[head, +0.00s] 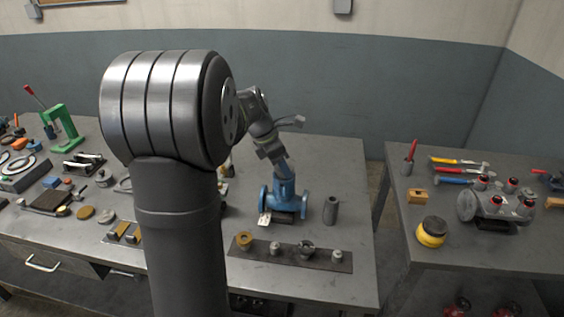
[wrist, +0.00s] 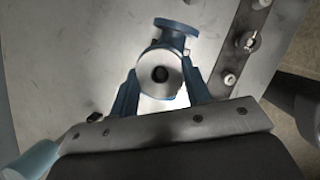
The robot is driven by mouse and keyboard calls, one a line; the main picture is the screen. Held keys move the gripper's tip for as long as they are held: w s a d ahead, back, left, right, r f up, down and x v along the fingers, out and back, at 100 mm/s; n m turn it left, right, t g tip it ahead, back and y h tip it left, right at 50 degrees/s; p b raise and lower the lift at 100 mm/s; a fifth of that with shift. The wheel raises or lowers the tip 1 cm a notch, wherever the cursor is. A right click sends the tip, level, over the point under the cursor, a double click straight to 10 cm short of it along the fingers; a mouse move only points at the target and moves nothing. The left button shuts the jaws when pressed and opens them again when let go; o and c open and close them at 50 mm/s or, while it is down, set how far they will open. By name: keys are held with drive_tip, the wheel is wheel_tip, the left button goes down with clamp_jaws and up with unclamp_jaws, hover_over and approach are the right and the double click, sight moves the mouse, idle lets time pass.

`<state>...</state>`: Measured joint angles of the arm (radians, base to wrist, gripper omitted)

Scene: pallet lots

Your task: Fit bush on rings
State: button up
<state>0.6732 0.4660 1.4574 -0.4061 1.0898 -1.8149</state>
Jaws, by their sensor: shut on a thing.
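A blue valve body (head: 285,204) with round flanges stands on the bench, with a white tag at its front left. My gripper (head: 284,174) points down over its top. In the wrist view, my gripper (wrist: 160,78) has its two blue fingers closed on either side of a round grey part with a dark central hole, which looks like the bush (wrist: 148,78). The valve's blue flange (wrist: 177,26) shows just beyond it. Whether the bush touches the valve cannot be told. No rings can be made out inside the valve.
A dark strip (head: 322,262) along the bench front bears several small parts, including a brass ring (head: 244,239). A grey cylinder (head: 330,211) stands right of the valve. Tools and parts crowd the left. A second bench (head: 480,245) stands right, across a gap.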

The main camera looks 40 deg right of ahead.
drive_tip(key=shift+f, duration=0.2)
drive_tip(key=o, duration=1.5)
drive_tip(key=shift+o, duration=0.2)
drive_tip(key=shift+r, duration=0.1)
drive_tip(key=shift+r, duration=3.4)
drive_tip(key=shift+f, duration=0.1)
drive_tip(key=shift+f, duration=3.4)
